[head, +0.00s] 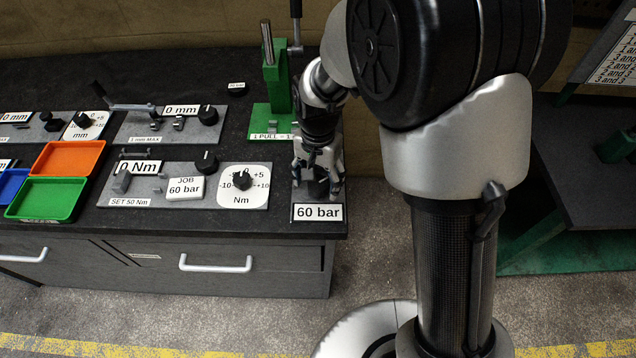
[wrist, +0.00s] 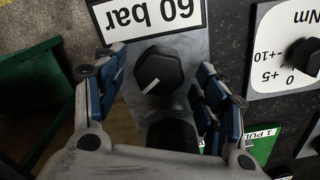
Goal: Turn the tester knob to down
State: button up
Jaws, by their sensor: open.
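The tester knob is a black faceted knob (wrist: 158,70) on a grey plate with a "60 bar" label (wrist: 150,18), upside down in the wrist view. A short white mark on its face points to the lower left in that view. My gripper (wrist: 150,78) is open, its blue-padded fingers on either side of the knob, with visible gaps. Whether any finger touches it I cannot tell. In the head view my gripper (head: 318,180) points down over the plate at the bench's right end, above the "60 bar" label (head: 318,212); its fingers largely hide the knob there.
A white Nm dial (head: 242,186) stands left of the plate, beside a "JOB 60 bar" card (head: 184,188). A green press (head: 278,85) stands behind my gripper. Orange (head: 68,158) and green (head: 48,198) trays lie farther left. The bench ends just right of the plate.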

jog(key=shift+f, duration=0.4)
jog(key=shift+c, duration=0.2)
jog(key=c, duration=1)
jog(key=shift+n, duration=0.4)
jog(key=n+p, duration=0.2)
jog(key=n, duration=0.2)
jog(key=shift+r+n, duration=0.1)
jog(key=shift+n, duration=0.3)
jog(key=n+p, duration=0.1)
jog(key=n, duration=0.4)
jog(key=shift+d, duration=0.1)
jog(key=shift+n, duration=0.3)
